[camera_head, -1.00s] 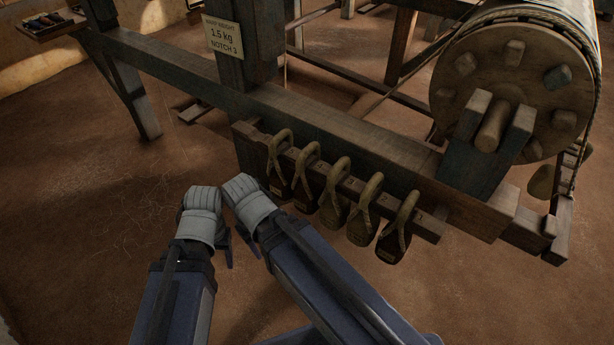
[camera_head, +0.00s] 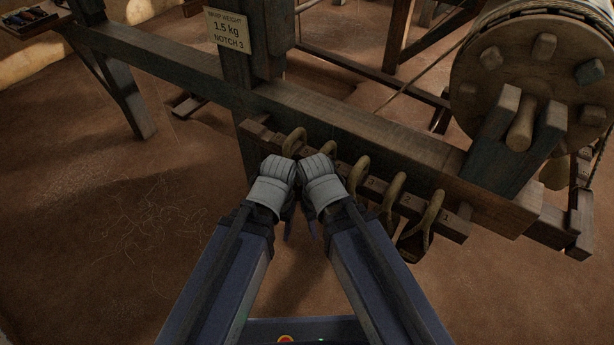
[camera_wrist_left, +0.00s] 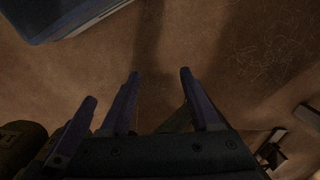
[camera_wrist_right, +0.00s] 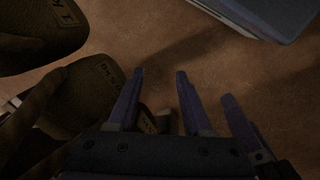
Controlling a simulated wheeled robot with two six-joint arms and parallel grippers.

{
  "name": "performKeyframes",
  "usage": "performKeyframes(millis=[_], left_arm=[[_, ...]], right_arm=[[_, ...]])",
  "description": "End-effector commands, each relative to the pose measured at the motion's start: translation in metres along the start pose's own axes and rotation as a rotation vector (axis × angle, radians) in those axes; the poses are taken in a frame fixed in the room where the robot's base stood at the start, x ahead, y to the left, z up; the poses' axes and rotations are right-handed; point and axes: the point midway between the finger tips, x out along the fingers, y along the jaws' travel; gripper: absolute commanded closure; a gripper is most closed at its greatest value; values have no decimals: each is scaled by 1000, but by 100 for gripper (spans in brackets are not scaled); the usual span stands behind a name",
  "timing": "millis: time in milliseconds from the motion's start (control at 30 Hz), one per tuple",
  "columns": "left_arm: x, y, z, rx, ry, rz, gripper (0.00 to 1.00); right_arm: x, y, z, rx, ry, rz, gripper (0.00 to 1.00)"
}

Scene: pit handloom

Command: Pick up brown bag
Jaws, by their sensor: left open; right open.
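Several brown bags hang by rope loops from the notched rail (camera_head: 456,224). In the head view the rightmost bag (camera_head: 413,246) shows below its loop (camera_head: 433,212); my grippers hide most of the others. My left gripper (camera_head: 287,225) and right gripper (camera_head: 313,224) are side by side in front of the rail's left half. In the left wrist view the left jaws (camera_wrist_left: 160,78) are open and empty over the floor. In the right wrist view the right jaws (camera_wrist_right: 160,78) are open, beside a lettered bag (camera_wrist_right: 88,88); another bag (camera_wrist_right: 45,35) lies further left. I cannot tell whether they touch.
The loom's long beam (camera_head: 345,125) runs behind the rail, with a large wooden drum (camera_head: 500,80) at right. A sign (camera_head: 228,32) reads 1.5 kg, notch 3.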

Motion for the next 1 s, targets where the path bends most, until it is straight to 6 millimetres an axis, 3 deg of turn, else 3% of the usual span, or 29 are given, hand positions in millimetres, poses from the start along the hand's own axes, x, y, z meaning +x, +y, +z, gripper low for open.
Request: performKeyframes(millis=[400, 567, 767, 1000], left_arm=[[-36, -3, -20, 40, 44, 64, 37], [-63, -5, -34, 68, 78, 105, 37], [-109, -11, -58, 111, 145, 175, 37], [-186, -27, -100, 178, 281, 273, 37]], right_arm=[[-36, 4, 2, 2, -1, -1, 50], [-62, 6, 4, 3, -1, -2, 50], [-105, 10, 6, 6, -2, -3, 50], [-174, 17, 10, 10, -3, -5, 50]])
